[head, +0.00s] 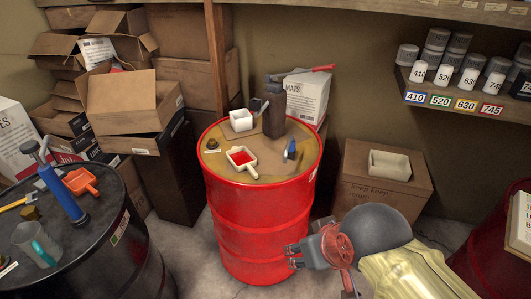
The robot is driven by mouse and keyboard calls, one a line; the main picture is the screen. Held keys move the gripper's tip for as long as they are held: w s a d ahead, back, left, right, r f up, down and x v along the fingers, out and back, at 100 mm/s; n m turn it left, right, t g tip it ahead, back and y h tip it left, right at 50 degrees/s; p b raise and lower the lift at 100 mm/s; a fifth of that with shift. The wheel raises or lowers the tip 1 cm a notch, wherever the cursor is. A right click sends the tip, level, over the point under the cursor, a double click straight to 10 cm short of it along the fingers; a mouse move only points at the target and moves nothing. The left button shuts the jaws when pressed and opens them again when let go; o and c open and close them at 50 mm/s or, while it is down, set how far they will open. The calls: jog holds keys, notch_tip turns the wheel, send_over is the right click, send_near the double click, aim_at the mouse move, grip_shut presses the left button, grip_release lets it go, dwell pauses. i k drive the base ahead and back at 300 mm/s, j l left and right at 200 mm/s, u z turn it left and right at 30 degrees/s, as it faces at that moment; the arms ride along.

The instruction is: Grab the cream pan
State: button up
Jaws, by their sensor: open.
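A small cream pan (251,171) with a short handle and a red inside sits on the top of the red drum (262,228), near its front left. Its handle points toward the front right. My gripper (291,257) is at the lower middle of the head view, in front of the red drum's right side and lower in the picture than the pan. Its fingers point left; they are open and hold nothing. The pan is in plain view and apart from the gripper.
The drum top also holds a white square container (241,124), a dark upright can (273,122) and a blue item (291,149). A black drum (101,245) with tools and an orange scoop (80,181) stands left. A cardboard box (372,195) stands right, bearing a cream tray (390,172).

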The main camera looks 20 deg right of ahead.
aim_at(241, 158)
jog(key=i+l, duration=0.4)
jog(key=i, duration=0.2)
jog(key=i+l+u, duration=0.15)
jog(key=i+l, duration=0.25)
jog(key=i, duration=0.25)
